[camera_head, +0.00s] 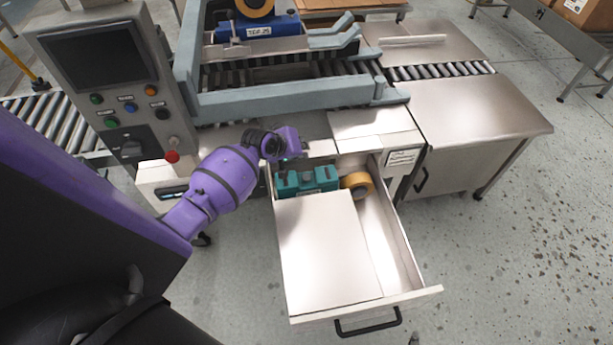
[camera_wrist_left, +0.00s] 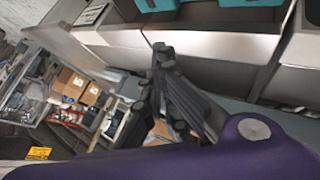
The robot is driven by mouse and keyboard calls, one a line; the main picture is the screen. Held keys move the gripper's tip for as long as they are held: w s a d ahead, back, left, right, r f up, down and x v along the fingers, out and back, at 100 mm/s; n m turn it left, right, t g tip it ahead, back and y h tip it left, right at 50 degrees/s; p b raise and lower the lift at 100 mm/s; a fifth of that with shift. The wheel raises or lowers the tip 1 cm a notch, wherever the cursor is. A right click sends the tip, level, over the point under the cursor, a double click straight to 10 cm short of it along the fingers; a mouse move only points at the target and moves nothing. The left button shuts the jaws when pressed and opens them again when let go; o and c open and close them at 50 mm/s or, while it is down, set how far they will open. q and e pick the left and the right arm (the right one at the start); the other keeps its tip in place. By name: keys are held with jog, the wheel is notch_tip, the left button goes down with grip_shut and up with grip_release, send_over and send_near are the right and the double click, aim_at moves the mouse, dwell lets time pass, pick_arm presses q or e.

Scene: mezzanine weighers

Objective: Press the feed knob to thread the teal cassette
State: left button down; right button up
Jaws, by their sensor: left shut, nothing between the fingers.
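The teal cassette (camera_head: 308,181) sits at the back of the open drawer (camera_head: 408,240), with a tan tape roll (camera_head: 358,184) at its right end. Teal parts, probably of it, show at the top edge of the left wrist view (camera_wrist_left: 157,5). I cannot make out the feed knob clearly. My left gripper (camera_head: 285,161) is just above and behind the cassette's left end, its fingers mostly hidden by my purple wrist; I cannot tell whether it touches. In the left wrist view its dark fingers (camera_wrist_left: 162,50) are shut and empty. My right gripper is not in view.
A control panel (camera_head: 105,80) with coloured buttons stands at left, a red mushroom button (camera_head: 172,156) below it. A roller conveyor frame (camera_head: 285,99) with a blue cassette (camera_head: 258,27) stands behind the drawer. A steel cabinet (camera_head: 470,110) is at right. Floor at right is clear.

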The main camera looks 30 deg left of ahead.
pick_arm(q)
jog(key=f, duration=0.1)
jog(key=b, duration=0.4)
send_over(306, 177)
jog(key=a, duration=0.2)
jog(key=f, duration=0.6)
jog(key=shift+w+d+f, duration=0.15)
jog(key=shift+w+f, duration=0.15)
jog(key=shift+f, duration=0.05)
jog(key=shift+w+f+b, duration=0.2)
jog(key=shift+f+b, duration=0.35)
jog(key=shift+f, duration=0.1)
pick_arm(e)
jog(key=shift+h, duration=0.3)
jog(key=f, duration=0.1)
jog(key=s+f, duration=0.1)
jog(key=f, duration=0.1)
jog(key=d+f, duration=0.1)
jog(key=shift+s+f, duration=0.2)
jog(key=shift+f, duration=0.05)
pick_arm(q)
jog(key=shift+r, duration=0.15)
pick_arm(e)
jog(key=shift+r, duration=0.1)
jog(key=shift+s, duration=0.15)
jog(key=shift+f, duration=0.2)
pick_arm(q)
jog(key=shift+f, duration=0.5)
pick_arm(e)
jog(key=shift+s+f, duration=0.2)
